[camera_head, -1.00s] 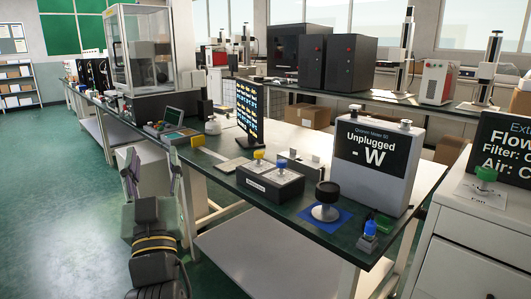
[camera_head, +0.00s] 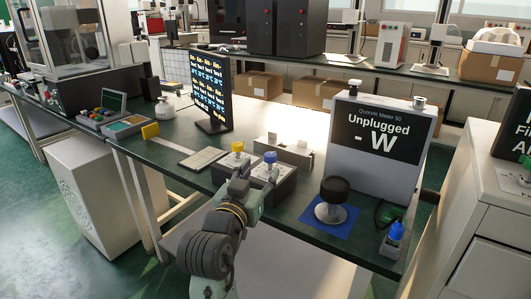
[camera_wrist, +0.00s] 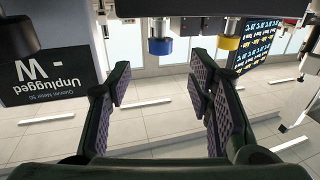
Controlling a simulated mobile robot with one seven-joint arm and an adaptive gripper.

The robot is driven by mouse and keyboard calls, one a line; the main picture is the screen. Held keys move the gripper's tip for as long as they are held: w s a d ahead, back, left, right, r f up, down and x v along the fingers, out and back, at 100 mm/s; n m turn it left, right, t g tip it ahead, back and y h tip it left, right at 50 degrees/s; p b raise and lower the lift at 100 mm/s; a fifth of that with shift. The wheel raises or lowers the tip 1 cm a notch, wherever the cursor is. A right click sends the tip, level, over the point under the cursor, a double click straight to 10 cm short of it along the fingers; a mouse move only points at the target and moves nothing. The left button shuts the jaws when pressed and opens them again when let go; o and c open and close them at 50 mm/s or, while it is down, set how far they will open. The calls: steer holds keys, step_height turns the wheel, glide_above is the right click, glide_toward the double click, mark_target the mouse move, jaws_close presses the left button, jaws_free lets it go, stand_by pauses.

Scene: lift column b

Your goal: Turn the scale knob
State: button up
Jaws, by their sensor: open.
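A dark box (camera_head: 285,190) on the bench carries a yellow knob (camera_head: 238,147) and a blue knob (camera_head: 270,157). In the wrist view, which is upside down, the blue knob (camera_wrist: 160,46) and the yellow knob (camera_wrist: 229,43) hang near the top. A round black knob-like piece (camera_head: 335,187) on a metal base stands on a blue mat to the right. I cannot tell which is the scale knob. My gripper (camera_head: 252,176) is at the front of the dark box and hides part of it. In the wrist view its jaws (camera_wrist: 162,100) are open and empty, apart from both knobs.
The grey "Unplugged" meter (camera_head: 380,150) stands behind the blue mat (camera_head: 345,227). A dark monitor (camera_head: 218,95) and a flat pale plate (camera_head: 203,158) are left of the box. A white cabinet (camera_head: 490,215) stands at right.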

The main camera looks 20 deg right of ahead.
mark_target(268, 158)
steer(key=p+x, duration=0.1)
steer(key=x, duration=0.8)
steer(key=shift+c, duration=0.2)
jaws_close()
